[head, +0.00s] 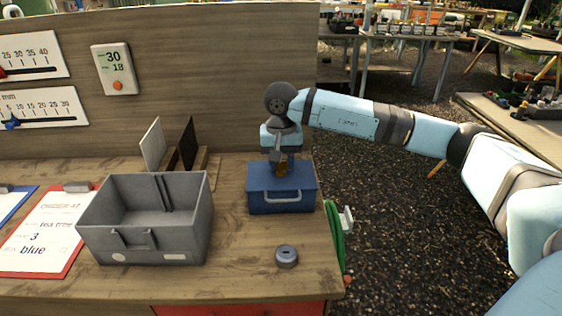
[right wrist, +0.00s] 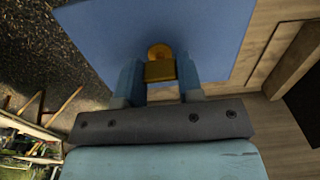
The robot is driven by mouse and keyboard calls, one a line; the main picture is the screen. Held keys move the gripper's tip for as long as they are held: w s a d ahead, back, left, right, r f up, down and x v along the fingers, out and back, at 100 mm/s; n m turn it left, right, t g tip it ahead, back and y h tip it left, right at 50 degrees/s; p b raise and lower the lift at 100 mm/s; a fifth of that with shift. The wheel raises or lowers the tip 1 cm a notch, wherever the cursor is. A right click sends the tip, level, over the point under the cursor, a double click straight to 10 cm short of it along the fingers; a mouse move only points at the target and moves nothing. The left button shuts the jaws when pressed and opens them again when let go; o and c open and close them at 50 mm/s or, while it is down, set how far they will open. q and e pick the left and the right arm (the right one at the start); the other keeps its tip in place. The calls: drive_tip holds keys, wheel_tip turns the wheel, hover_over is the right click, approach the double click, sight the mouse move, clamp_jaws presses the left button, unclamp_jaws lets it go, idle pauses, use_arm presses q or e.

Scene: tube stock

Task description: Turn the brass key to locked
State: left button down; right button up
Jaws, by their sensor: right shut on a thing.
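The brass key (right wrist: 160,69) stands on the top of a blue box (head: 283,203) with a light handle on its front. In the right wrist view the blue box top (right wrist: 205,30) fills the upper middle. My right gripper (head: 282,168) reaches down onto the box from above. In the right wrist view its two blue fingers (right wrist: 159,78) are closed on either side of the key. In the head view the key is mostly hidden by the gripper, and I cannot tell which setting it points to. My left gripper is not in view.
A grey open bin (head: 190,240) stands left of the box, with a red clipboard (head: 68,205) beyond it. A small grey ring-shaped piece (head: 286,256) lies in front of the box. Upright panels (head: 153,144) stand behind the bin. A green hose-like loop (head: 336,245) hangs at the table's right edge.

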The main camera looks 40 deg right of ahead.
drive_tip(key=o, duration=0.7)
drive_tip(key=shift+o, duration=1.2)
wheel_tip(320, 180, up, 14)
drive_tip(key=shift+p, duration=0.4)
